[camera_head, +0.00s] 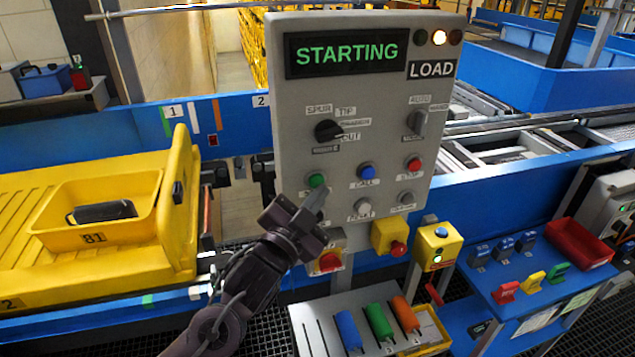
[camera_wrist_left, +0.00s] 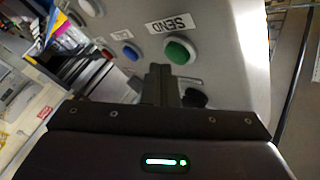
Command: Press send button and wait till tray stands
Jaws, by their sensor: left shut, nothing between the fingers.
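The grey control panel (camera_head: 290,105) stands upright in the middle of the head view. Its screen (camera_head: 346,53) reads STARTING in green. The green send button (camera_head: 316,180) is at the panel's lower left; in the left wrist view it shows below its SEND label (camera_wrist_left: 180,50). My left gripper (camera_head: 322,197) is shut and empty, its tips just below the button; I cannot tell whether they touch the panel. My right gripper is out of view.
A blue call button (camera_head: 366,171) and red stop button (camera_head: 414,163) are beside the green one. Red emergency knobs (camera_head: 330,262) sit below the panel. A holder with blue, green and orange cylinders (camera_head: 379,322) stands in front. A lamp (camera_head: 439,38) glows at the top.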

